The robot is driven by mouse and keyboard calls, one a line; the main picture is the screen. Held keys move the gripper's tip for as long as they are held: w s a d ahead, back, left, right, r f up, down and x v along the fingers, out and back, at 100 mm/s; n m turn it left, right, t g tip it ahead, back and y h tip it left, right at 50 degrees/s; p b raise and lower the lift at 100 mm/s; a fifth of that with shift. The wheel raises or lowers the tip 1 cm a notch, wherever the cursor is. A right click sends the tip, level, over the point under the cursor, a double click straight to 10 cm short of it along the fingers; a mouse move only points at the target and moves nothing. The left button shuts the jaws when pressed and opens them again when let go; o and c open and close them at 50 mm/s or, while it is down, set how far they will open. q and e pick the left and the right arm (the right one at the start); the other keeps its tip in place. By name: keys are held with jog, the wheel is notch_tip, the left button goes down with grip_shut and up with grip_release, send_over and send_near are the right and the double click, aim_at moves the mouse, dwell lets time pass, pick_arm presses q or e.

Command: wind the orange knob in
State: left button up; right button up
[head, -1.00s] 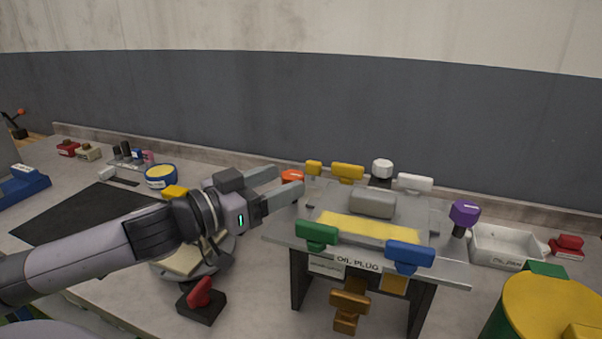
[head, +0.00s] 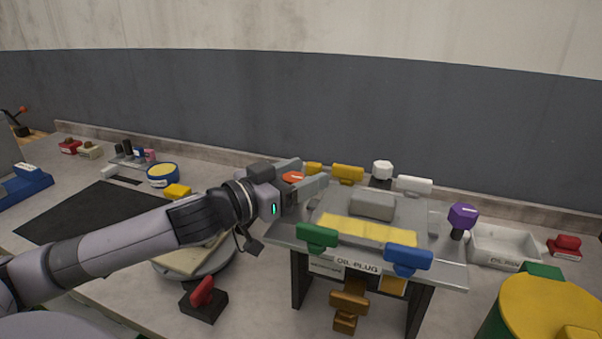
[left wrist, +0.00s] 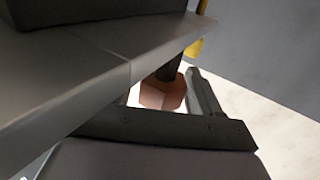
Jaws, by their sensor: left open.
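The orange knob (head: 292,177) is at the back left of the grey table-like fixture (head: 285,232). It shows between the fingers of my left gripper (head: 311,172), partly hidden by them. In the left wrist view a dull orange-brown faceted knob (left wrist: 163,96) with a dark stem lies between the two fingers. The fingers are apart, with a light gap beside the knob, so the gripper is open around it. I cannot tell whether either finger touches it. My right gripper is not in view.
Yellow handles (head: 348,174) and a white knob (head: 382,169) stand close behind and right of the gripper. Green (head: 317,236) and blue (head: 408,258) handles are at the fixture's front. A purple knob (head: 462,215) and white tray (head: 503,247) are at right.

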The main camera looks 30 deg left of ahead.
pick_arm(q)
jog(key=c, duration=1)
jog(key=shift+o, duration=0.2)
